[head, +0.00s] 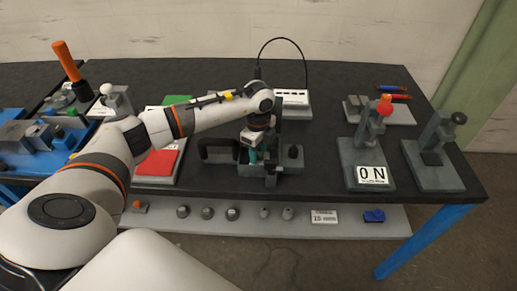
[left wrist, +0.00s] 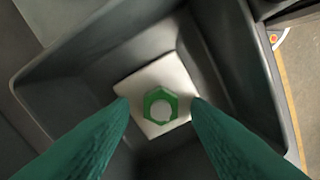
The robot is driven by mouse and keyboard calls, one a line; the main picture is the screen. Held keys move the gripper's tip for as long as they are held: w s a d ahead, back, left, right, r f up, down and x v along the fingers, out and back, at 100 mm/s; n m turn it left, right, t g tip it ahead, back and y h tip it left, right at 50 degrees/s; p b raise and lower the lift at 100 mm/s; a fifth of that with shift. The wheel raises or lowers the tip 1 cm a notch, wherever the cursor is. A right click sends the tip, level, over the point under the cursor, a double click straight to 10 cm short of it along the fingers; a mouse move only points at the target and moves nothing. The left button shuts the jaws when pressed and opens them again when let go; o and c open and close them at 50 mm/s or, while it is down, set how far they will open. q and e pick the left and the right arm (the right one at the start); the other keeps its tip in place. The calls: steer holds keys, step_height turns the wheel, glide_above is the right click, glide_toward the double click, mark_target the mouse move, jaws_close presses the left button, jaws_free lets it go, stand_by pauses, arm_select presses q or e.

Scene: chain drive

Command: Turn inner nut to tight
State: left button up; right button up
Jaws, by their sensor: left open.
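A green hex nut (left wrist: 160,104) with a pale round centre sits on a white square plate (left wrist: 160,75) inside a dark grey, box-like recess in the left wrist view. My left gripper (head: 253,156) points down into the dark fixture (head: 290,168) at the middle of the table. In the left wrist view its two green fingers (left wrist: 160,101) are open, one on each side of the nut, with a gap to it. The nut is hidden in the head view. My right gripper is not in view.
A stand with a red knob and an ON sign (head: 373,176) and a stand with a black knob (head: 435,150) are at the right. A red plate (head: 157,162) lies left of the fixture. A front shelf (head: 350,220) holds several small knobs.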

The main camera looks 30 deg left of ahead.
arm_select(q)
steer(key=c, duration=0.4)
jaws_close()
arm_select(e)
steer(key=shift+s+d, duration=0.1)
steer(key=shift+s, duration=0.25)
